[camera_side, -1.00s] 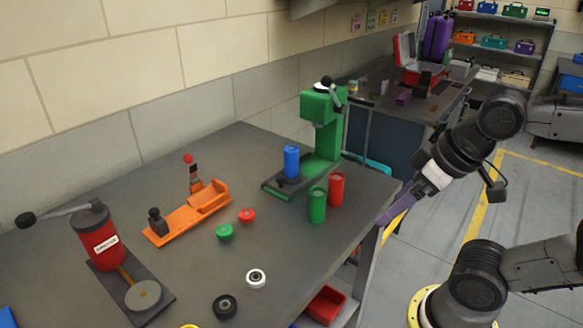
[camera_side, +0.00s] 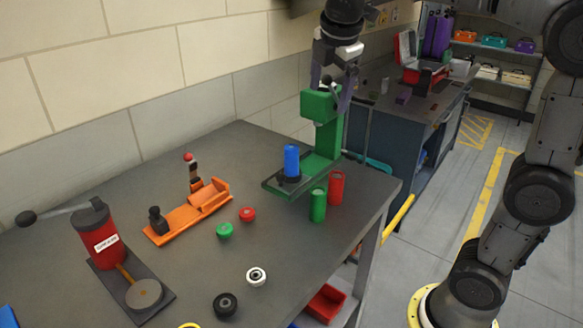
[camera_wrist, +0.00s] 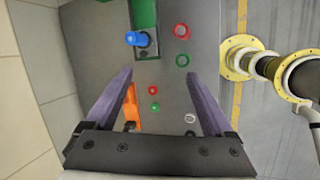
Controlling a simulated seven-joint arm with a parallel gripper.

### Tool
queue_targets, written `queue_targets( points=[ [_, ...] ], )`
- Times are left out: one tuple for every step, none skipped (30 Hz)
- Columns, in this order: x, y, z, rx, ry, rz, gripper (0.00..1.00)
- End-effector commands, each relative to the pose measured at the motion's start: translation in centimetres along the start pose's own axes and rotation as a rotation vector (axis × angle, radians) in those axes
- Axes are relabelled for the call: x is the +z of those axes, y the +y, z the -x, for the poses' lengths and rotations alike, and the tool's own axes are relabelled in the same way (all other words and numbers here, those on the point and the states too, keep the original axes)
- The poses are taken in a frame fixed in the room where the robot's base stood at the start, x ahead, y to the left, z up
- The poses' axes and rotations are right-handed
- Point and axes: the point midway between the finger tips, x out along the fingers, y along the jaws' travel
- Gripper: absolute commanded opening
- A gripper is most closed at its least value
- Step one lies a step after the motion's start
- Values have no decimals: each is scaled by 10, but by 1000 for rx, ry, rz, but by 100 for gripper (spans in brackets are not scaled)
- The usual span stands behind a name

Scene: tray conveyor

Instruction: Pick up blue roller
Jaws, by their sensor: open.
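The blue roller (camera_side: 291,160) is an upright blue cylinder on the dark base plate of the green press (camera_side: 328,140) on the grey workbench. In the wrist view the blue roller (camera_wrist: 136,39) shows from above, beyond the fingertips and left of centre. My gripper (camera_side: 331,92) is high over the bench at the press head, above and to the right of the roller. In the wrist view my gripper (camera_wrist: 161,76) has its two purple fingers wide apart with nothing between them. The roller is apart from the fingers.
A green cylinder (camera_side: 317,205) and a red cylinder (camera_side: 336,188) stand right of the press plate. An orange fixture (camera_side: 190,213), a red lever press (camera_side: 100,238) and several small rings and caps occupy the bench. The wall runs behind it.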

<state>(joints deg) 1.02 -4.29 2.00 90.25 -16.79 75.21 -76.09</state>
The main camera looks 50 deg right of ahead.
Motion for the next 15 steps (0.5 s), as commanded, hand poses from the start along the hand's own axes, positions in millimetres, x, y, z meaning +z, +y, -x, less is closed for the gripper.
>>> queue_targets(
  points=[
    [-2,20,-12,-24,-21,53,87],
    [-3,30,-19,-37,-34,85,87],
    [-4,43,-28,-53,-48,123,87],
    [-5,52,-36,-67,-59,150,87],
    [-6,61,-44,-81,-70,175,87],
    [-8,72,-56,-100,-81,203,87],
    [-10,80,-66,-115,-90,222,87],
    [-12,86,-76,-128,-98,236,87],
    [-14,95,-90,-145,-108,250,87],
    [-16,100,-100,-158,-113,255,87],
    [-18,104,-110,-170,-118,258,87],
    [-21,109,-124,-186,-123,261,87],
    [-23,111,-133,-196,-126,264,87],
    [-26,112,-142,-207,-127,267,87],
    [-28,113,-152,-222,-128,271,87]
  ],
)
